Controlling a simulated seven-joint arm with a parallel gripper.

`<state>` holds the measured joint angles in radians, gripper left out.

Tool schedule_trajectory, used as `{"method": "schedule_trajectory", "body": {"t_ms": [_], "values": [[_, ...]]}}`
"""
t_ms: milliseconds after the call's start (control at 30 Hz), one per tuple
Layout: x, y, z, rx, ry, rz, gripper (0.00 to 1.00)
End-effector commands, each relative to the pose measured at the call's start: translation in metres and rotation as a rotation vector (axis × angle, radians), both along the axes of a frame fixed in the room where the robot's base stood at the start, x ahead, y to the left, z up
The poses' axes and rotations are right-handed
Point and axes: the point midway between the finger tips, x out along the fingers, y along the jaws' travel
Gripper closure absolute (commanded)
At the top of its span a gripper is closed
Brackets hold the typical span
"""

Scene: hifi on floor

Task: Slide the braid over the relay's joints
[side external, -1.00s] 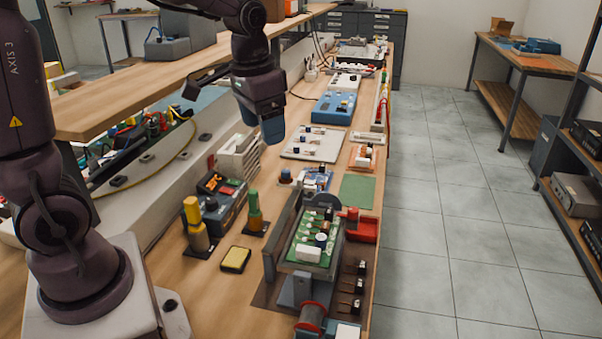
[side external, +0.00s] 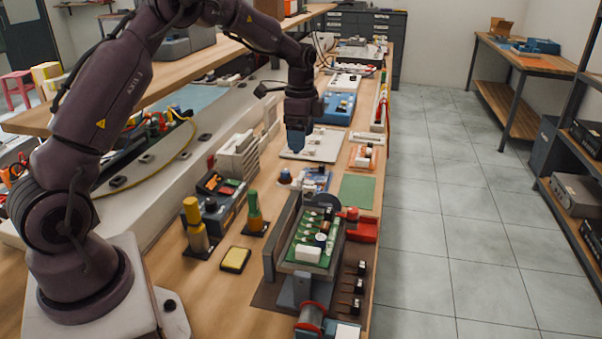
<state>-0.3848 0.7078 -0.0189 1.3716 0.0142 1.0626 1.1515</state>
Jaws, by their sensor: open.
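My gripper (side external: 297,152) hangs over the bench, pointing down above the white board behind the small blue module. It looks empty; its fingers are small in this view. A green circuit board (side external: 309,240) sits in a grey holder nearer the camera, with a white block (side external: 308,254), a dark round part and other small components on it. I cannot tell which part is the relay, and its joints are not visible. A reddish spool (side external: 311,318) stands at the front of the holder; I cannot tell whether it carries the braid.
A soldering station (side external: 217,200), a yellow sponge (side external: 235,260) and two bottles (side external: 195,225) stand left of the holder. A red tray (side external: 362,229) and a green mat (side external: 356,191) lie to the right. A blue box (side external: 333,108) is behind my gripper.

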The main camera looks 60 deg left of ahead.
Motion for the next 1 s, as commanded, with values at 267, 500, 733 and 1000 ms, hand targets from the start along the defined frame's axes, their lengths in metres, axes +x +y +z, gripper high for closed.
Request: {"method": "schedule_trajectory", "body": {"t_ms": [267, 500, 733, 1000], "values": [[-0.001, -0.001, -0.06, -0.001, 0.004, 0.001, 0.28], [0.0, 0.0, -0.095, -0.001, 0.001, 0.001, 0.28], [0.0, 0.0, -0.104, 0.0, 0.0, 0.002, 0.28], [0.0, 0.0, -0.104, 0.0, 0.0, 0.002, 0.44]]}}
